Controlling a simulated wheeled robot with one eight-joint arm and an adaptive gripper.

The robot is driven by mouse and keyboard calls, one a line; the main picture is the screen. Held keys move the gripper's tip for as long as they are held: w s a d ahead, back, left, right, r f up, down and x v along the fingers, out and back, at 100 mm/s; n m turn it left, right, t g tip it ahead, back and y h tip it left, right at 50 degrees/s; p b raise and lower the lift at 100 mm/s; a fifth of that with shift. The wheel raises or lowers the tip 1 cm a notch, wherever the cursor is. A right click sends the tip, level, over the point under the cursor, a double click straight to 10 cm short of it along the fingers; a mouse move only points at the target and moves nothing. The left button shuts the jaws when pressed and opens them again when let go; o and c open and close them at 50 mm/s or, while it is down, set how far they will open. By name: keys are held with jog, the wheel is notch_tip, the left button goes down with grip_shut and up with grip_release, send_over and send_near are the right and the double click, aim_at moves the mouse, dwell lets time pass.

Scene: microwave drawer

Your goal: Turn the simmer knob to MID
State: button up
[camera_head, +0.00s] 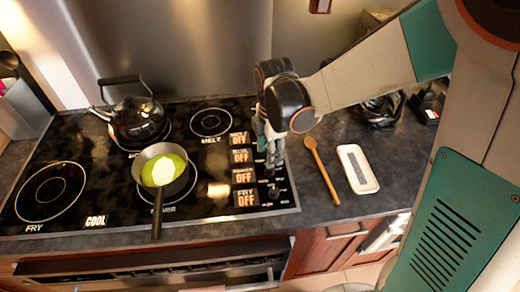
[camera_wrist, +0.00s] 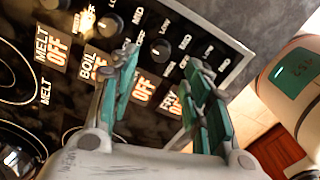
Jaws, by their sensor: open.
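The simmer knob (camera_wrist: 160,49) is a round dark knob beside an orange OFF display, its name partly hidden by my gripper in the wrist view. In the head view the simmer display (camera_head: 243,176) also reads OFF. My gripper (camera_wrist: 163,62) is open and empty. In the wrist view the knob shows between and just beyond its two fingertips; I cannot tell whether they touch it. In the head view my gripper (camera_head: 271,160) points down over the knob column and hides part of it.
The boil knob (camera_wrist: 110,25) is close on one side; the fry display (camera_wrist: 173,104) is on the other. A pan with green contents (camera_head: 164,168) and a black kettle (camera_head: 138,118) stand on the hob. A wooden spoon (camera_head: 321,168) and white tray (camera_head: 357,169) lie to the right.

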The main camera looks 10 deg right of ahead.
aim_at(270, 170)
notch_tip(270, 170, down, 7)
jog(key=shift+f+b, duration=0.15)
jog(key=shift+b, duration=0.75)
jog(key=shift+c, duration=0.3)
grip_shut()
